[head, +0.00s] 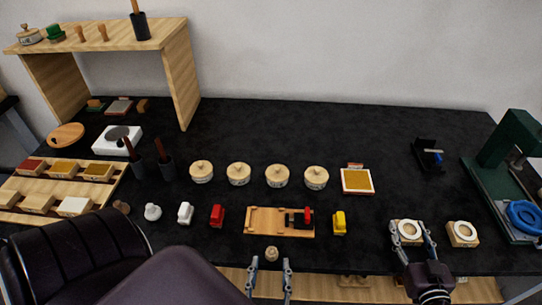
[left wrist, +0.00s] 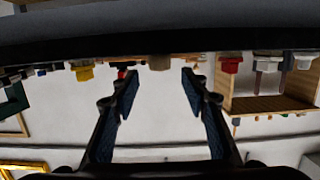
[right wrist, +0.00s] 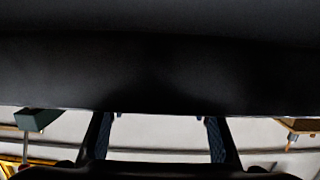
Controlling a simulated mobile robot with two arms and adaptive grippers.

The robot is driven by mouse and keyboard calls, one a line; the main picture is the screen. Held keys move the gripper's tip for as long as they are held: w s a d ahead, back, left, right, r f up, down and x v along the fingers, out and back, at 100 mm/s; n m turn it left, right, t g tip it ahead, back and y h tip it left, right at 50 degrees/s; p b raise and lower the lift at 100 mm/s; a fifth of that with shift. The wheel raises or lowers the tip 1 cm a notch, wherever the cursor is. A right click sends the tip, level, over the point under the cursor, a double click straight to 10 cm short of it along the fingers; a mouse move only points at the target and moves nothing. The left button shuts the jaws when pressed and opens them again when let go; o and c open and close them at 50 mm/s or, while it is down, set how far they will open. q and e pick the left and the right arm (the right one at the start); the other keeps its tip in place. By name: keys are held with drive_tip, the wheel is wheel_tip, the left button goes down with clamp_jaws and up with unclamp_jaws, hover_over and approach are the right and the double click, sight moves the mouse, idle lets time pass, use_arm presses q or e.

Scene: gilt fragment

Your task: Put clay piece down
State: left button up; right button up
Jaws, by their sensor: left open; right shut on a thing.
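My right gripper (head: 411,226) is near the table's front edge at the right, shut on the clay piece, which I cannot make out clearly. Its fingers stand apart on both sides of a pale wooden block with a white ring (head: 409,231). In the right wrist view the ends of the fingers (right wrist: 160,116) meet a broad dark surface, and no piece shows between them. My left gripper (head: 270,264) is open and empty at the front edge, just below a small round tan piece (head: 272,253). The left wrist view shows its fingers (left wrist: 159,74) wide apart.
A second ringed block (head: 463,234) stands to the right, beside the green press (head: 498,158). A wooden board (head: 268,231) and yellow piece (head: 339,224) lie left of my right gripper. Several round lidded pots (head: 277,176) stand behind. Black table (head: 385,200) is bare behind my right gripper.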

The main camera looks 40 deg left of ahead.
use_arm(q)
drive_tip(key=v, duration=0.7)
drive_tip(key=shift+s+d, duration=0.25)
drive_tip(key=shift+s, duration=0.1)
drive_tip(key=shift+o, duration=0.5)
drive_tip(key=shift+s+d+r, duration=0.15)
drive_tip(key=shift+d, duration=0.05)
drive_tip(key=w+d+r+m+t+h, duration=0.3)
drive_tip(key=w+d+r+m+h, duration=0.1)
drive_tip(key=w+d+m+h, duration=0.35)
drive_tip(key=w+d+r+m+t+h, duration=0.4)
drive_tip(key=w+d+r+m+h, duration=0.15)
drive_tip(key=w+m, duration=0.3)
drive_tip(key=d+r+m+g+h, duration=0.3)
drive_tip(key=d+m+g+h, duration=0.1)
drive_tip(key=d+m+h, duration=0.6)
drive_tip(key=m+g+y, duration=1.4)
drive_tip(key=m+g, duration=0.2)
drive_tip(key=m, duration=1.9)
hover_over(272, 251)
wheel_tip(272, 251, down, 3)
drive_tip(key=f, duration=0.5)
drive_tip(key=shift+s+a, duration=0.15)
drive_tip(key=shift+a, duration=0.15)
drive_tip(key=shift+d+f, duration=0.15)
drive_tip(key=shift+f, duration=1.35)
drive_tip(key=shift+d+f, duration=0.15)
drive_tip(key=shift+f, duration=1.4)
